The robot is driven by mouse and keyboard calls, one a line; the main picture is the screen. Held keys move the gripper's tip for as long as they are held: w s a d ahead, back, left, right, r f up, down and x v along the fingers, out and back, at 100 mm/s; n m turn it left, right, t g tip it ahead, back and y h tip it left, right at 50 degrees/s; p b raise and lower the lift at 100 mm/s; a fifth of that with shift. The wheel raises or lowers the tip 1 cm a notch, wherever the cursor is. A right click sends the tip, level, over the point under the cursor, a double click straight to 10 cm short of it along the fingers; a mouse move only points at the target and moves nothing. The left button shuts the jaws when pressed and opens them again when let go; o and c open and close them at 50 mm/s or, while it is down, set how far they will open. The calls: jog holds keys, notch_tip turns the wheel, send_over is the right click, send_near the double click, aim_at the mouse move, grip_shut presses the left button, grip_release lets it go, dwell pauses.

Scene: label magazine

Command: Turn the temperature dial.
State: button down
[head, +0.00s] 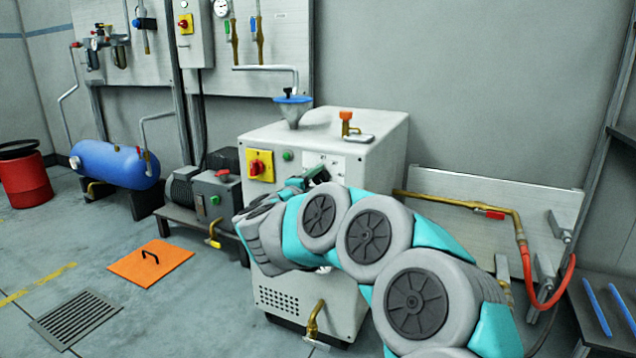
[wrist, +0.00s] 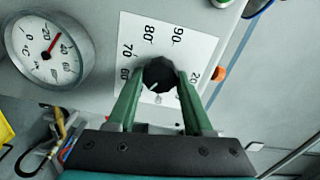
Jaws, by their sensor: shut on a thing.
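The temperature dial (wrist: 159,74) is a small black knob with a white pointer mark, in the middle of a white scale plate (wrist: 150,38) in the wrist view. Numbers such as 60, 70, 80 and 90 are printed around it. My gripper (wrist: 160,80) has its two green fingers on either side of the knob and is shut on it. The pointer mark shows at the knob's lower left, toward the fingers. In the head view my gripper (head: 316,174) is at the front of the white machine (head: 375,135), and my arm hides the dial there.
A round gauge (wrist: 47,48) with a red needle sits left of the plate. The machine also carries a red and yellow switch (head: 260,165), a green button (head: 288,155), a blue funnel (head: 293,105) and an orange-handled valve (head: 347,122). An orange floor hatch (head: 150,264) lies left.

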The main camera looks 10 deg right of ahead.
jog(key=shift+c, duration=1.5)
grip_release()
jog(key=p+v, duration=0.1)
jog(key=v, duration=0.6)
jog(key=shift+s+a, duration=0.2)
jog(key=shift+s, duration=0.15)
